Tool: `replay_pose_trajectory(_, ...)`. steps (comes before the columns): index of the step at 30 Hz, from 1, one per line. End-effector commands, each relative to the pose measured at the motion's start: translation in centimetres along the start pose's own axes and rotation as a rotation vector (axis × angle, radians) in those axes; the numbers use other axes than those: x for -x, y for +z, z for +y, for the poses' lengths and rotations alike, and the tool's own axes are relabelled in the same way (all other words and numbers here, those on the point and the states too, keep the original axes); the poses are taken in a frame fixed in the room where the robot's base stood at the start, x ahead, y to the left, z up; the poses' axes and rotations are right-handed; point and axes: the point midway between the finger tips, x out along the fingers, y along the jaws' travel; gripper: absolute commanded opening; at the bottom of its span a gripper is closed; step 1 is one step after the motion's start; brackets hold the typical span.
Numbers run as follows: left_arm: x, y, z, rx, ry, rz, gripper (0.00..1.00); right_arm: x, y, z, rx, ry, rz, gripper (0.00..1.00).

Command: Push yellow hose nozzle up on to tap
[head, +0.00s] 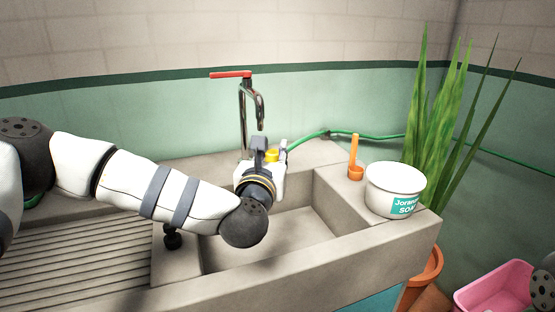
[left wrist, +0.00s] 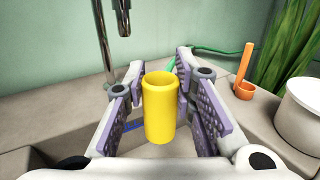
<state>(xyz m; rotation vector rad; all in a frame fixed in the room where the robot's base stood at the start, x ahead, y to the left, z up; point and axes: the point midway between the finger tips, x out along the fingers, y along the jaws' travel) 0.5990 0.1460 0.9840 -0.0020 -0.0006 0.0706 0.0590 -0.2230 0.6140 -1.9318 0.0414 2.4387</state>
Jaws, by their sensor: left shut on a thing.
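The yellow hose nozzle (left wrist: 161,108) stands upright with its open end up, between the pads of my left gripper (left wrist: 163,100). The head view shows its yellow top (head: 272,155) in my left gripper (head: 270,160), which is shut on it over the sink. The chrome tap (head: 243,120) with a red lever (head: 230,75) rises behind the sink. Its spout end points down, above the nozzle in the head view. In the left wrist view the spout (left wrist: 123,18) is behind and left of the nozzle, apart from it. My right gripper is not in view.
The green hose (head: 350,135) runs along the wall to the right. An orange scoop (head: 356,170) and a white soap tub (head: 395,188) stand on the sink's right ledge. A tall plant (head: 428,110) and a pink bin (head: 495,288) are farther right. The basin (head: 290,235) looks empty.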

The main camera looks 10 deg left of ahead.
Motion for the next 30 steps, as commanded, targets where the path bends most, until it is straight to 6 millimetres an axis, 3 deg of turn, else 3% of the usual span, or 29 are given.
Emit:
replay_pose_trajectory(21,-5.7,-0.3,3.3,-0.001,0.002,0.003,0.0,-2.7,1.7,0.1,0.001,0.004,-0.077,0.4)
replay_pose_trajectory(28,-7.4,0.5,4.3,0.0,0.001,0.0,0.0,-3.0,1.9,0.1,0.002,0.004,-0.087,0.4)
replay_pose_trajectory(30,-7.2,1.8,4.2,0.001,0.0,-0.005,0.0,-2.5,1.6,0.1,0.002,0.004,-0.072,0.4)
